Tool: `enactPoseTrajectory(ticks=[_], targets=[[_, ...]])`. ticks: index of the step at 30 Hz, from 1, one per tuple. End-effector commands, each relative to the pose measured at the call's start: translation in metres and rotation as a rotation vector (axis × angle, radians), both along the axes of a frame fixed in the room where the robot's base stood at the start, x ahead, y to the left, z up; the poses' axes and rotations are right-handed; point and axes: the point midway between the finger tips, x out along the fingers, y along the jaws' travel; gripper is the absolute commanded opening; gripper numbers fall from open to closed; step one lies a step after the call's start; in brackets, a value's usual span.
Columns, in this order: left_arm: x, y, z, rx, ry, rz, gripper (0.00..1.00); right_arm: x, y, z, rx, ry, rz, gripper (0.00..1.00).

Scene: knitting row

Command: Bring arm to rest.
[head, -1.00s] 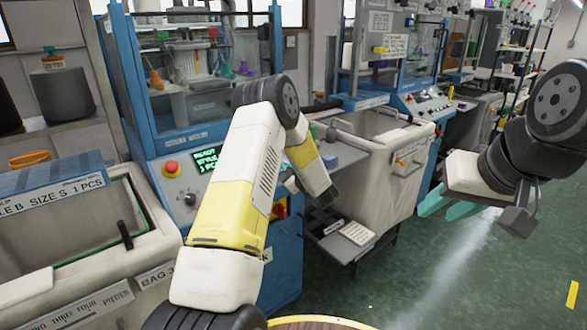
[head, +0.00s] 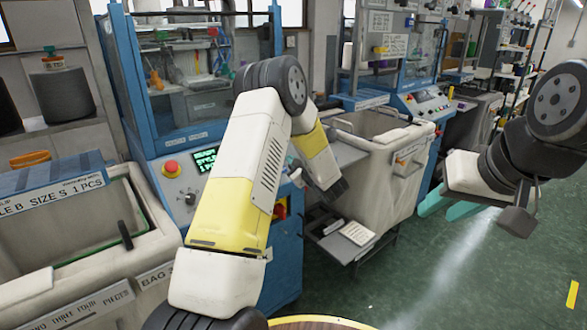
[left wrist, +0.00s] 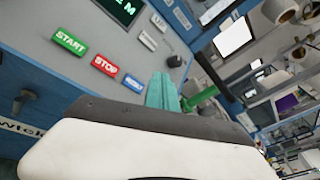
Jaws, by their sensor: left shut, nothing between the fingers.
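My left gripper (left wrist: 162,92) shows in the left wrist view as teal fingers, shut and empty, in front of a grey control panel (left wrist: 75,75). In the head view my left arm rises from the bottom and bends down to the right in front of a blue knitting machine (head: 150,170). Its fingers are mostly hidden there behind the arm. My right gripper (head: 447,207) is at the right of the head view, its teal fingers apart and empty, above the green floor.
Green START (left wrist: 69,43) and red STOP (left wrist: 105,66) buttons are close to my left fingers. A pale bin (head: 385,170) stands right of my left arm. Another bin (head: 150,245) stands at the left. Open floor (head: 420,270) lies at the lower right.

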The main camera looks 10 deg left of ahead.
Motion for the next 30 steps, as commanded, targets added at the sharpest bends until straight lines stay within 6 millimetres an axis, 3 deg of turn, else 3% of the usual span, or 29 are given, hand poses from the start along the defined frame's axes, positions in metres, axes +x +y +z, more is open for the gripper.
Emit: enactPoseTrajectory(ticks=[8,11,13,17,21,25,30], targets=[[-0.002,0.003,0.003,-0.006,-0.001,0.011,0.00,0.000,0.000,0.000,0.000,0.000,0.000,0.36],[-0.013,0.017,0.020,-0.039,-0.003,0.067,0.00,0.000,0.000,0.000,0.000,0.000,0.000,0.36],[-0.031,0.035,0.039,-0.091,-0.003,0.143,0.00,0.000,0.000,0.000,0.000,0.000,0.000,0.36],[-0.087,0.071,0.077,-0.250,-0.006,0.329,0.00,0.000,0.000,0.000,0.000,0.000,0.000,0.36],[-0.159,0.093,0.103,-0.471,-0.015,0.525,0.00,0.000,0.000,0.000,0.000,0.000,0.000,0.36],[-0.226,0.094,0.117,-0.708,-0.038,0.678,0.00,0.000,0.000,0.000,0.000,0.000,0.000,0.36],[-0.304,0.069,0.124,-1.061,-0.080,0.837,0.00,0.000,0.000,0.000,0.000,0.000,0.000,0.36]])
